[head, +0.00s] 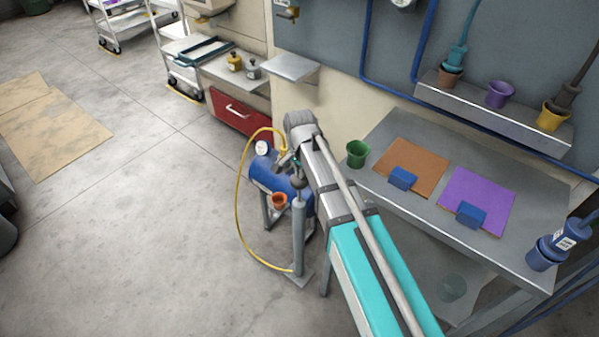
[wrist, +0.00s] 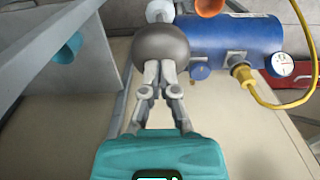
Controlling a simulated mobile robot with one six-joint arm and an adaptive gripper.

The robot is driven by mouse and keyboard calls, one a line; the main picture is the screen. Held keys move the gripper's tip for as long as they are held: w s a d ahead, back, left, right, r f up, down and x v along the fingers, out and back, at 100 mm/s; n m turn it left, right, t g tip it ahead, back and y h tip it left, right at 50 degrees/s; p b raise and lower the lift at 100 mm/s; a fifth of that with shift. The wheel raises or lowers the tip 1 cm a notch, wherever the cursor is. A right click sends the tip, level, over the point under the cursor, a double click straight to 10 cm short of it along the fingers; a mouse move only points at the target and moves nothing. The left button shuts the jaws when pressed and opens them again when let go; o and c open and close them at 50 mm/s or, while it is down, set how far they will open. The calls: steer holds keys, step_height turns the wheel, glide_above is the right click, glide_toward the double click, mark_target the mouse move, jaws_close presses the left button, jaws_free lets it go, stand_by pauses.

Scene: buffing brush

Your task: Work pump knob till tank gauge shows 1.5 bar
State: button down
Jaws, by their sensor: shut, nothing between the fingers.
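The pump (head: 299,238) is a grey upright cylinder on a flat foot, standing in front of the blue tank (head: 266,177). In the wrist view its dark round pump knob (wrist: 162,47) is right at the tips of my gripper (wrist: 160,72). The fingers are shut with nothing between them; they overlap the knob's near edge, and I cannot tell if they touch it. The blue tank also shows in the wrist view (wrist: 225,36). The white tank gauge (wrist: 281,66) is at its right end, and shows in the head view (head: 262,148); its reading is too small to make out.
A yellow hose (head: 238,205) loops from the tank to the pump foot. An orange cup (head: 279,200) is beside the pump. A grey bench (head: 380,140) with coloured mats and blue blocks stands to the right.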

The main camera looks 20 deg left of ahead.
step_height(320, 180, up, 12)
steer(key=p, duration=1.1)
steer(key=shift+f, duration=0.15)
stand_by(2.0)
